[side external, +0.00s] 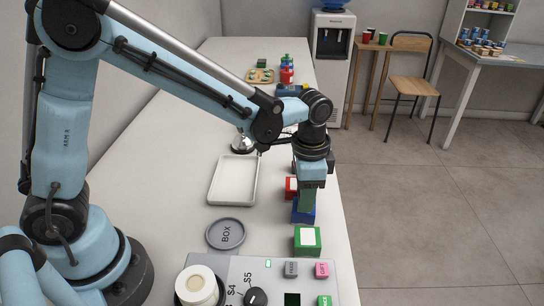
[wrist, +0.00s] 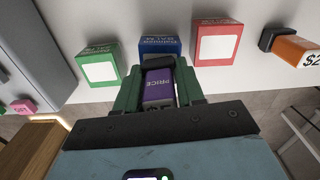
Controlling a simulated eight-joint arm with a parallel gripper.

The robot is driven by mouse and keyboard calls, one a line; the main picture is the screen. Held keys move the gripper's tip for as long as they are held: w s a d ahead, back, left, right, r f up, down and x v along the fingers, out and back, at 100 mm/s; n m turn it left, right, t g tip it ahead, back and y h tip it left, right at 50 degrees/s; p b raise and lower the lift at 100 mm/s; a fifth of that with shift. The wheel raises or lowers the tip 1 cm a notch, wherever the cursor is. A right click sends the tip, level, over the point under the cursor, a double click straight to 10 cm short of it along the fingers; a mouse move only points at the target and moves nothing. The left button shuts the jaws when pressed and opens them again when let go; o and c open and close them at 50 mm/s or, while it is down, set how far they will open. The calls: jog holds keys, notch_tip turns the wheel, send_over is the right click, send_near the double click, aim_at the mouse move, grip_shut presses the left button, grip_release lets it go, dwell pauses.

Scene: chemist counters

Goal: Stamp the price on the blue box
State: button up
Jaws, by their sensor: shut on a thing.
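My gripper (side external: 307,203) points down over the blue box (side external: 303,215), at the counter's right edge. Most of the box's near face is hidden by the stamp and fingers. In the side view the stamp is hidden by my gripper.
A green box (side external: 307,241) and a red box (side external: 291,188) stand either side of the blue box. An orange-and-black object (wrist: 296,49) marked "$2" lies beyond the red box. A white tray (side external: 214,196), BOX dish (side external: 226,248) and button panel (side external: 342,284) are on the counter.

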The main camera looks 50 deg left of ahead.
jog(key=shift+r, duration=3.25)
